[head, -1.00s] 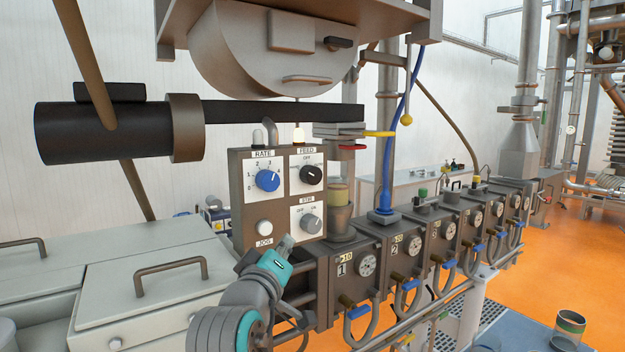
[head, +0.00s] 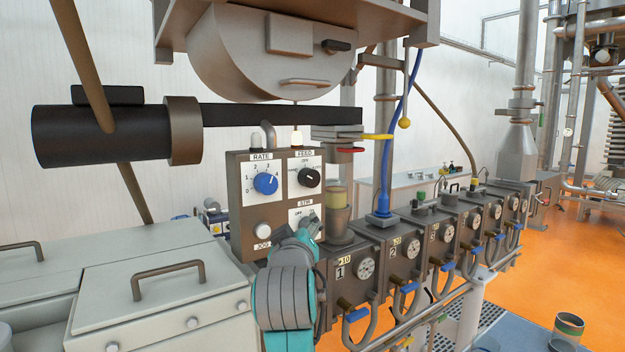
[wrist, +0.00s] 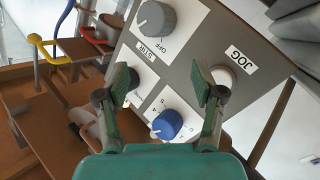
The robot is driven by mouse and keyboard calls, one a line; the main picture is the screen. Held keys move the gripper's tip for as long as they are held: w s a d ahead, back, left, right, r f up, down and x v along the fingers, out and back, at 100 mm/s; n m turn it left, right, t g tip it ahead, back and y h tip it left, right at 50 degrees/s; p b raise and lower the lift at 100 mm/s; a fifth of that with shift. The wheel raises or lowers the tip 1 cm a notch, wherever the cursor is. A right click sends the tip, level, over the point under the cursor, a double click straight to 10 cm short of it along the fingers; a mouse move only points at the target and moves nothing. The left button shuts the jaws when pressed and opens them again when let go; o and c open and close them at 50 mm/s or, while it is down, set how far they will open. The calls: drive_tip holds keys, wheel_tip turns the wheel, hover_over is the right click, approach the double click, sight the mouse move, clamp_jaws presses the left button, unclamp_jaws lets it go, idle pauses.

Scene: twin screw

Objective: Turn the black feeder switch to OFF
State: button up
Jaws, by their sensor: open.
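The black feeder switch (head: 309,178) sits under the FEED label at the panel's upper right in the head view. I cannot read its setting for sure. In the wrist view the black switch (wrist: 132,78) shows partly, mostly hidden behind the left finger. My gripper (wrist: 162,88) is open and empty, with its fingers spread in front of the panel. In the head view my gripper (head: 308,232) is at the panel's lower right, below the feeder switch and over part of the grey STIR knob. I cannot tell whether a finger touches anything.
The control panel (head: 240,215) also carries a blue RATE knob (head: 265,184), a white JOG button (head: 263,230) and the grey STIR knob (wrist: 156,18). Numbered barrel blocks (head: 342,258) run rightward.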

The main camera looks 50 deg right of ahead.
sight(313, 178)
drive_tip(key=s+d+r+n+t+y, duration=0.1)
drive_tip(key=s+d+r+t+y, duration=0.45)
drive_tip(key=s+r+y, duration=0.3)
drive_tip(key=shift+t+y, duration=0.25)
drive_tip(key=x, duration=0.7)
drive_tip(key=a+x, duration=0.1)
drive_tip(key=x, duration=0.3)
drive_tip(key=shift+w+d+r, duration=0.1)
drive_tip(key=shift+w+r, duration=0.1)
drive_tip(key=shift+w, duration=0.05)
drive_tip(key=shift+c, duration=0.3)
drive_tip(key=c, duration=1.1)
